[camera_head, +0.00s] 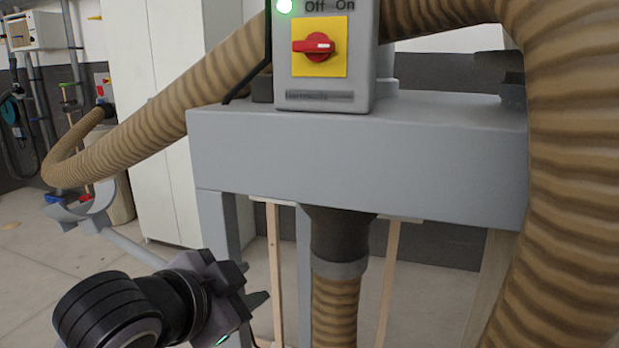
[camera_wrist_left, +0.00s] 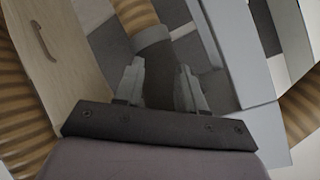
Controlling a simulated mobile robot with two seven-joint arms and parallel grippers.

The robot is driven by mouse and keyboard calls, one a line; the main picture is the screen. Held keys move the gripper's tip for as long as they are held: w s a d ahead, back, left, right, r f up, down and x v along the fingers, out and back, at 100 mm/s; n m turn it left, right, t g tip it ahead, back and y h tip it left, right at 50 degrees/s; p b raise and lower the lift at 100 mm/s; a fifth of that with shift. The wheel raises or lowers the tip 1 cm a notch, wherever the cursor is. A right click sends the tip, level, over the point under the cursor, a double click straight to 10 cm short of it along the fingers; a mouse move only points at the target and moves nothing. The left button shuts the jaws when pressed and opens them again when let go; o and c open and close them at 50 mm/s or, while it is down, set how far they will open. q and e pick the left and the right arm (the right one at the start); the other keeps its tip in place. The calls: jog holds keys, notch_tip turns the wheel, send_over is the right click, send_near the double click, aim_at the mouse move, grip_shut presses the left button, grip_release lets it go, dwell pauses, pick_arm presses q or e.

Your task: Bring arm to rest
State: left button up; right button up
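My left gripper (camera_head: 258,285) is at the lower left of the head view, in front of and below the grey machine housing (camera_head: 350,160). It appears clear of the machine and holds nothing. In the left wrist view its two fingers (camera_wrist_left: 160,88) stand apart with a gap between them. A dark pipe collar and the ribbed brown hose show beyond the fingertips. My right gripper does not show in either view.
A switch box (camera_head: 325,98) with a red knob (camera_head: 314,46) on a yellow plate and a lit green lamp stands on the housing. Thick brown hoses (camera_head: 575,150) loop at right and left. One drops from the dark collar (camera_head: 338,235). Open floor (camera_head: 40,270) lies at left.

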pick_arm(q)
jog(key=s+a+f+n+g+y, duration=0.1)
jog(key=s+a+f+n+g, duration=0.2)
jog(key=f, duration=0.6)
jog(key=s+a+f+n+g+y, duration=0.1)
jog(key=s+a+f+n, duration=0.25)
jog(key=s+f, duration=0.4)
jog(key=s+a+f+n+g+y, duration=0.1)
jog(key=s+a+f+n+g, duration=0.1)
jog(key=s+a+f, duration=0.3)
jog(key=s+a+f+n+g+y, duration=0.1)
jog(key=s+a+f+n+g, duration=0.15)
jog(key=s+f, duration=0.45)
jog(key=w+d+f+m+t+h, duration=0.1)
jog(key=w+d+f+t, duration=0.1)
jog(key=w+f+t, duration=0.4)
jog(key=shift+d+f+t+h+p, duration=0.25)
jog(key=shift+f+t+p, duration=0.2)
jog(key=shift+f+t, duration=0.5)
jog(key=shift+f, duration=0.15)
